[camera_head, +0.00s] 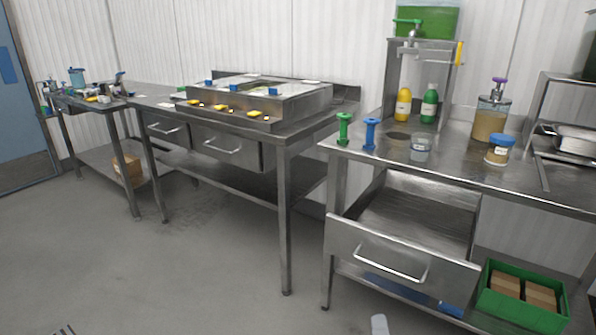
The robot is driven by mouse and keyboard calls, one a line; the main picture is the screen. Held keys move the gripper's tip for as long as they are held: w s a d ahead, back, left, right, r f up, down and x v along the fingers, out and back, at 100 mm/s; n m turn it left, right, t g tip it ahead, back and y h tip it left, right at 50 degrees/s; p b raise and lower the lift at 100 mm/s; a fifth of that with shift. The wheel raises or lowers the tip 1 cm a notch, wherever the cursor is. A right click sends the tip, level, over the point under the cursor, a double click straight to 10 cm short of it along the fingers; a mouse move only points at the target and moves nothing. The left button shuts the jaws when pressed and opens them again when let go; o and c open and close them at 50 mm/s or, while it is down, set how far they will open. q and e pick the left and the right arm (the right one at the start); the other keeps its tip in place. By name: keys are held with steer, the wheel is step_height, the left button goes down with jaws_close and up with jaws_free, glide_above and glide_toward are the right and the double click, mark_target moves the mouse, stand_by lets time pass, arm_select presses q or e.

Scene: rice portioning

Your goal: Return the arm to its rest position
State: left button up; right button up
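Only a small pale tip, likely part of my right gripper or arm (380,324), shows at the bottom edge, right of centre. It is low in front of the right-hand steel table (460,172) and apart from everything on it. Its fingers cannot be made out, so I cannot tell whether it is open or holds anything. My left gripper is not clearly visible. A small dark striped piece shows at the bottom left edge; I cannot tell what it is.
The right table's drawer (395,258) is pulled out and empty. A green crate (520,313) with brown boxes sits on the low shelf. Bottles (403,105), a jar (498,151) and a dispenser (490,122) stand above. A middle steel table (285,135) has closed drawers. The floor (190,265) in front is clear.

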arm_select(q)
steer(key=a+r+p, duration=0.1)
steer(key=p, duration=0.1)
steer(key=r+p, duration=0.1)
steer(key=p, duration=0.1)
steer(key=shift+w+a+r+y, duration=0.2)
steer(key=shift+a+r+y, duration=0.2)
arm_select(e)
steer(key=s+d+f+n+g+y, duration=0.1)
steer(key=s+f+n+g, duration=0.3)
steer(key=n, duration=0.4)
steer(key=s+d+f+n+g+y, duration=0.1)
steer(key=s+d+f+n+g, duration=0.1)
steer(key=s+n+g, duration=0.3)
steer(key=s+f+n, duration=0.1)
steer(key=n, duration=0.3)
steer(key=shift+s+d+f+n+y, duration=0.25)
steer(key=shift+s+f+n+y, duration=0.05)
steer(key=shift+s+f, duration=0.05)
arm_select(q)
steer(key=shift+s+d, duration=0.1)
steer(key=shift+d, duration=0.05)
steer(key=shift+w+r, duration=0.1)
steer(key=shift+w, duration=0.1)
